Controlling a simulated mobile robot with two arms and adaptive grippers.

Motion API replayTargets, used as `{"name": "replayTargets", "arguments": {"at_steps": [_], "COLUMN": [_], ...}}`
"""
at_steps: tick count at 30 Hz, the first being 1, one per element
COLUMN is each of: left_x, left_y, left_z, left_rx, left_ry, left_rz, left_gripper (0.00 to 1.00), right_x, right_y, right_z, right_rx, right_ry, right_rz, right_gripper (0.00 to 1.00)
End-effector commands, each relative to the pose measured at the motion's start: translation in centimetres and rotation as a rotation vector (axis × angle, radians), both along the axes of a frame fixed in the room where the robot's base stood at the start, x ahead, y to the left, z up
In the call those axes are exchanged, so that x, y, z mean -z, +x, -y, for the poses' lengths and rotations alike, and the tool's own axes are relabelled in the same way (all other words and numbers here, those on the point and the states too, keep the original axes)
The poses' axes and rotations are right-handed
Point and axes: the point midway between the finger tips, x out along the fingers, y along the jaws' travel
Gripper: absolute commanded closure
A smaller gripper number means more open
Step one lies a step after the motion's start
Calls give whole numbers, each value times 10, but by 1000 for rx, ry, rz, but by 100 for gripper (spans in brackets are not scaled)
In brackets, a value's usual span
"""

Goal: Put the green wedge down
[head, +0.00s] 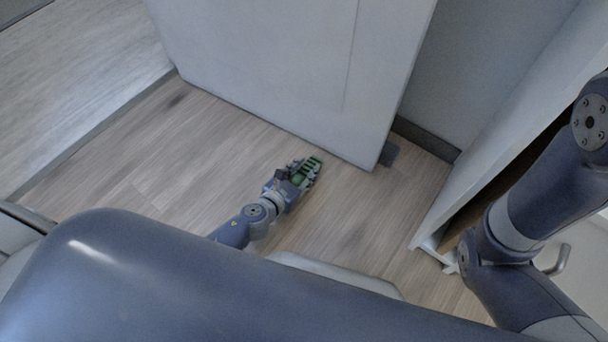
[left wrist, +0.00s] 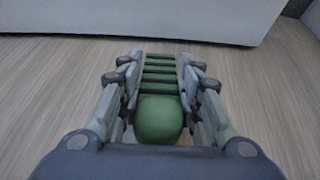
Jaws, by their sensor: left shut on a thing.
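The green wedge (head: 314,165) has dark cross ridges and a rounded, smooth near end. In the left wrist view the wedge (left wrist: 158,120) lies lengthwise between the two fingers, its ridged end pointing away toward the white panel. My left gripper (head: 306,170) is shut on it, low over the wooden floor and just short of the white panel's bottom edge. In the left wrist view my left gripper (left wrist: 161,75) has one finger along each side of the wedge. I cannot tell whether the wedge touches the floor. My right gripper is not in view.
A large white door-like panel (head: 270,65) stands ahead, its bottom edge close to the floor. A white shelf desk (head: 500,150) is at the right. Bare wooden floor (head: 130,160) lies to the left.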

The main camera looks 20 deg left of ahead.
Motion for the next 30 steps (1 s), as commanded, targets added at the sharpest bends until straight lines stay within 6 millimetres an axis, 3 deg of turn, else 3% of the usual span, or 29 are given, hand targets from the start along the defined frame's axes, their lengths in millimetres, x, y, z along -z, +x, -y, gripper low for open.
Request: {"name": "replayTargets", "arguments": {"at_steps": [12,13,15,30], "left_x": [6,5,5,-4], "left_y": [0,0,0,2], "left_z": [0,0,0,-5], "left_rx": [0,0,0,0], "left_ry": [0,0,0,2], "left_rz": [1,1,1,1], "left_gripper": [93,61,47,47], "right_x": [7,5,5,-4], "right_y": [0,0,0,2], "right_z": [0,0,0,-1], "right_rx": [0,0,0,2], "right_ry": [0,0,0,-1], "right_rz": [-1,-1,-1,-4], "right_gripper": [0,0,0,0]}}
